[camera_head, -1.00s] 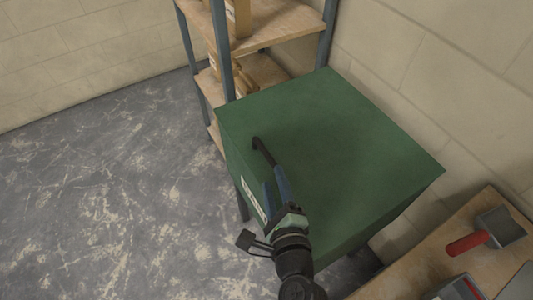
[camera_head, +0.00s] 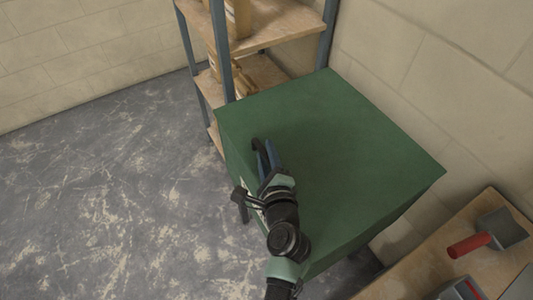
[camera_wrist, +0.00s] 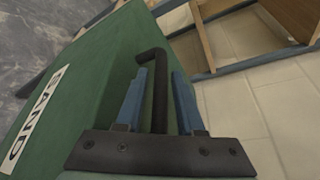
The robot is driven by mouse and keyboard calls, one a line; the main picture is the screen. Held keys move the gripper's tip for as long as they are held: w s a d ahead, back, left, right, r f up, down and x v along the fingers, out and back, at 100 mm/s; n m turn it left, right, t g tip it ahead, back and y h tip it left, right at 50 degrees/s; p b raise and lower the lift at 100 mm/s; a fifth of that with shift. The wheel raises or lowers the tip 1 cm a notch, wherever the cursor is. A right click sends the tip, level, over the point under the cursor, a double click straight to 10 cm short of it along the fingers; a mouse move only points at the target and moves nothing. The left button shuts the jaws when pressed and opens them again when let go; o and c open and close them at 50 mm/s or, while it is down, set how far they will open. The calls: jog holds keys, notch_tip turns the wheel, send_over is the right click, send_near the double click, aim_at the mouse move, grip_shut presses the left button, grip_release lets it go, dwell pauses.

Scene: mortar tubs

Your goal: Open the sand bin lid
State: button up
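The green sand bin (camera_head: 350,150) stands against the wall with its flat top level and shut. In the wrist view, its front (camera_wrist: 75,70) carries a white label reading SAND (camera_wrist: 35,118). A black bar handle (camera_wrist: 160,85) is fixed near the front edge of the lid; part of it shows in the head view (camera_head: 257,145). My gripper (camera_head: 266,152) is over the front left part of the lid. In the wrist view, its two blue fingers (camera_wrist: 160,74) are apart, one on each side of the handle, with gaps visible. Contact is not clear.
A shelf rack (camera_head: 262,72) with wooden boards and boxes stands behind the bin. A wooden bench (camera_head: 410,273) at the lower right holds a red-handled scoop (camera_head: 490,235). The grey floor (camera_head: 110,200) at the left is clear.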

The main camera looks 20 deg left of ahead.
grip_shut()
dwell(1.2)
